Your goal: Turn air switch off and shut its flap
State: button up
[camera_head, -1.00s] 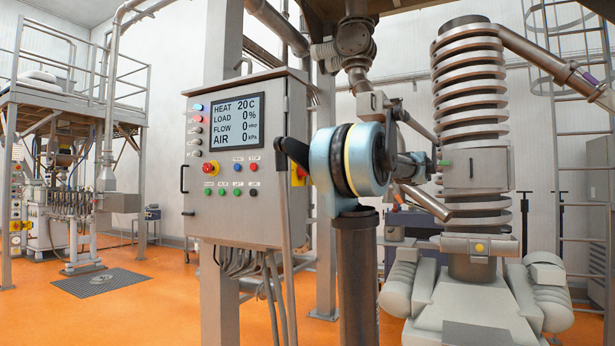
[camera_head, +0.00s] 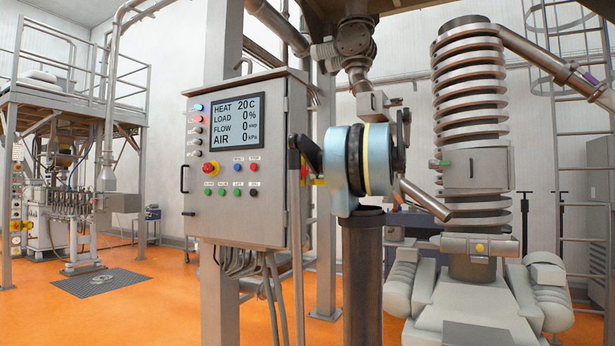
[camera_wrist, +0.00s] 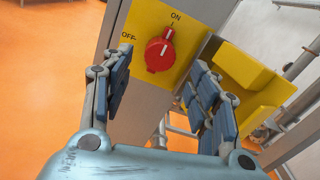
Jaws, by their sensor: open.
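The air switch is a red rotary knob (camera_wrist: 160,52) on a yellow plate (camera_wrist: 143,22), marked ON and OFF. The knob's white pointer mark is turned toward ON. Its yellow flap (camera_wrist: 248,75) stands open to the right of the knob in the wrist view. My gripper (camera_wrist: 165,85) is open and empty, one finger left and one right in the picture, with the knob seen beyond the gap between them. A bit of the yellow switch housing (camera_head: 318,182) shows beside the cabinet in the head view; my arm hides most of it.
The grey control cabinet (camera_head: 235,215) has a screen (camera_head: 222,122) reading AIR 0 kPa, plus several buttons and a side handle. A steel post stands behind it. The ribbed column machine (camera_head: 470,100) stands at right. Orange floor is open at left.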

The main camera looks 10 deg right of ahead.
aim_at(307, 171)
jog(key=shift+x, duration=2.7)
jog(key=c, duration=1.1)
